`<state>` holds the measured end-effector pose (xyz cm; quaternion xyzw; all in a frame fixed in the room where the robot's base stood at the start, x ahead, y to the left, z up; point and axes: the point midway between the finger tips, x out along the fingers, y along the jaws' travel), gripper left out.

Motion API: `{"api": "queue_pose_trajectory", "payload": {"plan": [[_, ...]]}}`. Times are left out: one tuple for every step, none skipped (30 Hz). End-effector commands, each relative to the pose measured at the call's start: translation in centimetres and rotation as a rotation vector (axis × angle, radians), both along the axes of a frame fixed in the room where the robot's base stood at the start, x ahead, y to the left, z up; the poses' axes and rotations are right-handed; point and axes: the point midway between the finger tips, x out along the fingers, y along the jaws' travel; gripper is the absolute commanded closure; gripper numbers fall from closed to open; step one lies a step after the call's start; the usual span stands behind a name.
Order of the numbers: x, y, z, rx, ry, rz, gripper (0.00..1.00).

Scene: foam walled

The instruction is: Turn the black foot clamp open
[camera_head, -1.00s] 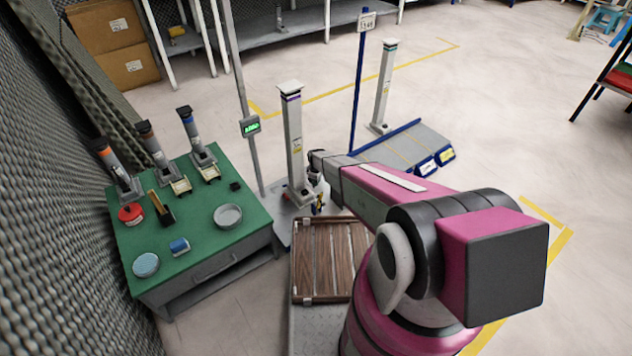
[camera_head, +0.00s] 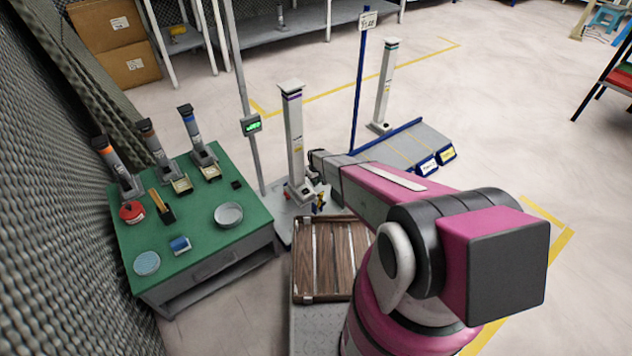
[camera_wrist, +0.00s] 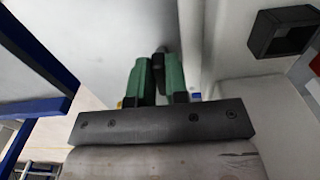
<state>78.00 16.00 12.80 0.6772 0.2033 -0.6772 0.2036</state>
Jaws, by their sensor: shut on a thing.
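A tall white post (camera_head: 294,140) with a purple band near its top stands on a low pale base (camera_head: 280,222) in the head view. My gripper (camera_wrist: 158,78) has green fingers in the wrist view. They are close together on a small dark piece, the black foot clamp (camera_wrist: 161,52), which is mostly hidden between them. How far the clamp is turned cannot be told. In the head view my arm reaches to the foot of the post, where the clamp is too small and too covered to make out.
A green table (camera_head: 205,245) with tools and dishes stands to the left. A wooden slatted crate (camera_head: 325,290) is in front of the base. A grey ramp (camera_head: 405,147) with blue edging and another white post (camera_head: 385,85) are behind my arm. Open floor lies to the right.

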Motion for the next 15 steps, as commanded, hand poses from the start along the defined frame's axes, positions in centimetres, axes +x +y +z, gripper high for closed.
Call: {"api": "queue_pose_trajectory", "payload": {"plan": [[-0.01,-0.01,0.1,0.0,0.0,-0.005,1.0],[0.0,0.0,0.1,0.0,0.0,-0.006,1.0],[0.0,0.0,0.1,0.0,0.0,-0.008,1.0],[0.0,0.0,0.1,0.0,0.0,-0.008,1.0],[0.0,0.0,0.11,0.0,0.0,-0.008,1.0],[0.0,0.0,0.11,0.0,0.0,-0.009,1.0],[0.0,0.0,0.11,0.0,0.0,-0.009,1.0],[0.0,0.0,0.11,0.0,0.0,-0.009,1.0],[0.0,0.0,0.1,0.0,0.0,-0.009,1.0],[0.0,0.0,0.1,0.0,0.0,-0.009,1.0],[0.0,0.0,0.11,0.0,0.0,-0.009,1.0],[0.0,0.0,0.11,0.0,0.0,-0.009,1.0],[0.0,0.0,0.11,0.0,0.0,-0.009,0.75],[0.0,0.0,0.1,0.0,0.0,-0.009,0.66],[-0.01,-0.01,0.09,0.0,0.0,-0.008,0.6]]}}
